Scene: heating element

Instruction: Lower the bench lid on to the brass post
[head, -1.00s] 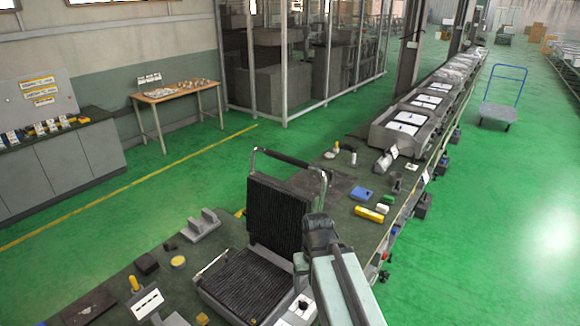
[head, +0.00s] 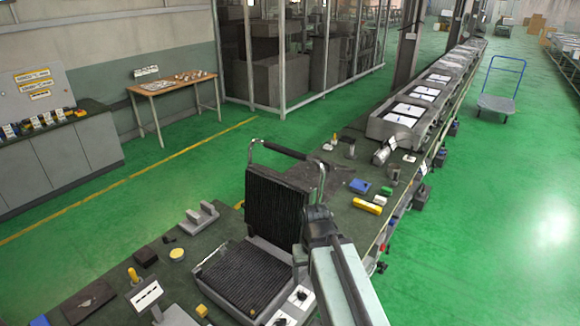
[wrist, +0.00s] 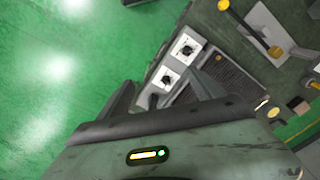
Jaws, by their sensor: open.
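The bench lid (head: 275,207) is a dark ribbed plate with a bar handle on top. It stands raised, nearly upright, at the back of a ribbed lower plate (head: 243,275), which also shows in the wrist view (wrist: 228,72). A yellow, brass-like post (head: 133,275) stands on the bench left of the lower plate; I cannot tell whether it is the task's post. My gripper (head: 320,226) is just right of the lid in the head view, partly overlapping its edge; contact cannot be told.
Two dial panels (head: 290,306) sit at the lower plate's right front. A grey bracket (head: 198,218) and yellow disc (head: 177,254) lie to the left. Green floor (head: 480,240) is clear on the right.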

